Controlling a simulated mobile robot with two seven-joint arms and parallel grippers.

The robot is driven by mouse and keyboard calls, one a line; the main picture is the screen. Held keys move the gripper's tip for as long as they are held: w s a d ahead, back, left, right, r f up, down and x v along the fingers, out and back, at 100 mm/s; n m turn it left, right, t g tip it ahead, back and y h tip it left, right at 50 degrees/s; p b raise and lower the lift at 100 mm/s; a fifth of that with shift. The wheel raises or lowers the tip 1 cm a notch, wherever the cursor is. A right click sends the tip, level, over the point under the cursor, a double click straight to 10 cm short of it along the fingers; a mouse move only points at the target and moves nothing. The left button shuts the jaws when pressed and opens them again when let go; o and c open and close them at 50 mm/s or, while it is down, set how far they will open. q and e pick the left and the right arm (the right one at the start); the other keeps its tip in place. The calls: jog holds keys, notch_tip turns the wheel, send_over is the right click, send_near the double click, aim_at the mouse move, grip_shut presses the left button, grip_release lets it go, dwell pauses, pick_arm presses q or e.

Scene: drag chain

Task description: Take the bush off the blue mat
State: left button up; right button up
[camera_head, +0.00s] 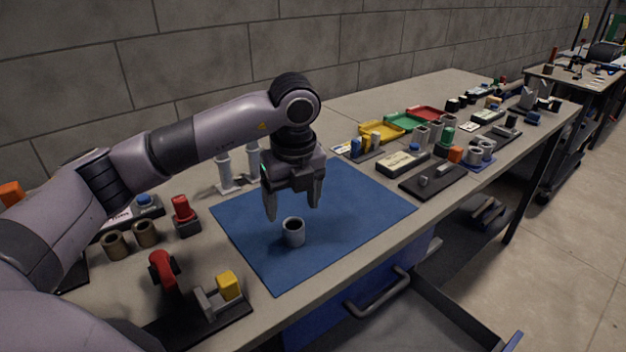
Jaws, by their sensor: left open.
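The bush (293,236) is a small grey hollow cylinder with a dark bore. It stands upright on the blue mat (365,215), left of the mat's middle and towards its front. My left gripper (293,210) is open, with its fingers pointing down. It hangs over the mat, just above and behind the bush in the picture. Nothing shows between the fingers. Whether the fingertips are level with the bush's rim is hard to tell. My right gripper is out of view.
Left of the mat stand a red-topped part (183,215), brown bushes (146,234), and a fixture with a yellow block (229,287). White posts (225,172) stand behind. Right of the mat are a black tray (434,182) and several small parts. The mat's right half is clear.

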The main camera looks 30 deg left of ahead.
aim_at(293, 225)
pick_arm(q)
jog(key=shift+w+a+f+p, duration=0.1)
jog(key=shift+w+f+p, duration=0.05)
jog(key=shift+f, duration=1)
jog(key=shift+w+a+f+p, duration=0.1)
jog(key=shift+w+a+f, duration=0.05)
jog(key=shift+f, duration=1.05)
jog(key=shift+w+a+f+p, duration=0.1)
jog(key=shift+w+f+p, duration=0.05)
jog(key=shift+f, duration=1)
jog(key=shift+c, duration=0.4)
jog(key=c, duration=1.3)
jog(key=shift+o, duration=0.2)
jog(key=shift+r+p, duration=1.65)
jog(key=shift+r, duration=0.95)
